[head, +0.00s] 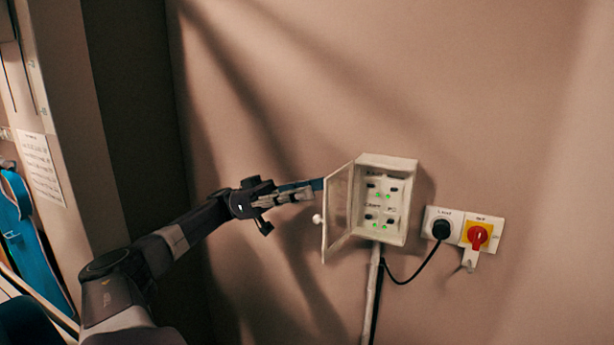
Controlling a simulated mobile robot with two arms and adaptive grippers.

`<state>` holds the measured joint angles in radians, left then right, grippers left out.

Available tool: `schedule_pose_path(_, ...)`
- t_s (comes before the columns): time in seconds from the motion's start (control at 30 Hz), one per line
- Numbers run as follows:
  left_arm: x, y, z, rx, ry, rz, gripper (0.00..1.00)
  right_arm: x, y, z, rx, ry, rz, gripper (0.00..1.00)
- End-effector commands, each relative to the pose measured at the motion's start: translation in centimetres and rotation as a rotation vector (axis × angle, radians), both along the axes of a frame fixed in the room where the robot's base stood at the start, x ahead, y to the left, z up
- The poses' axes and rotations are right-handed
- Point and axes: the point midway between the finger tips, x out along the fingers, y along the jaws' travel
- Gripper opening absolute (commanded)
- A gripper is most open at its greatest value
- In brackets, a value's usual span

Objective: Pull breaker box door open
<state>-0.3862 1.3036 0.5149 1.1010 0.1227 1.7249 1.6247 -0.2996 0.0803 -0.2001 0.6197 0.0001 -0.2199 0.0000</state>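The white breaker box (400,165) is mounted on the wall right of centre. Its door (339,207) is swung out to the left, well away from the box front, and the inside shows. A round white knob (317,219) sits on the door's free edge. My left gripper (312,189) is just left of the door, slightly above the knob, with its fingers pointing right. Its fingertips are close to the door's edge; whether they touch it I cannot tell. The fingers overlap in this view, so their opening is unclear. My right gripper is not in view.
Inside the box are several switches with green lights (386,197). Right of it are a socket with a black plug (441,229) and a red rotary switch (478,236) on yellow. A cable hangs below the box. The wall above is bare.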

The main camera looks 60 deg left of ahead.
Motion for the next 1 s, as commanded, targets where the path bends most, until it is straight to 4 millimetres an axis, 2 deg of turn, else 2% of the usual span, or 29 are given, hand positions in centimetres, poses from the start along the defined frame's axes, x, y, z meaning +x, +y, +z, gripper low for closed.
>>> schedule_pose_path(0.1, 0.0, 0.0, 1.7, 0.001, -0.003, -0.001, 0.31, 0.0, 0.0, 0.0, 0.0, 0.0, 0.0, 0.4)
schedule_pose_path(0.3, 0.0, 0.0, 3.2, 0.001, 0.002, 0.0, 0.31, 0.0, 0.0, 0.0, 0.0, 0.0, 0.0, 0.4)
schedule_pose_path(0.9, 0.0, 0.0, 3.4, 0.001, 0.001, 0.0, 0.31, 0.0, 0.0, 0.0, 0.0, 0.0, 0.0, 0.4)
schedule_pose_path(1.0, 0.0, 0.0, 3.9, 0.001, 0.0, 0.0, 0.31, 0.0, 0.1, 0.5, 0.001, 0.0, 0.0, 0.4)
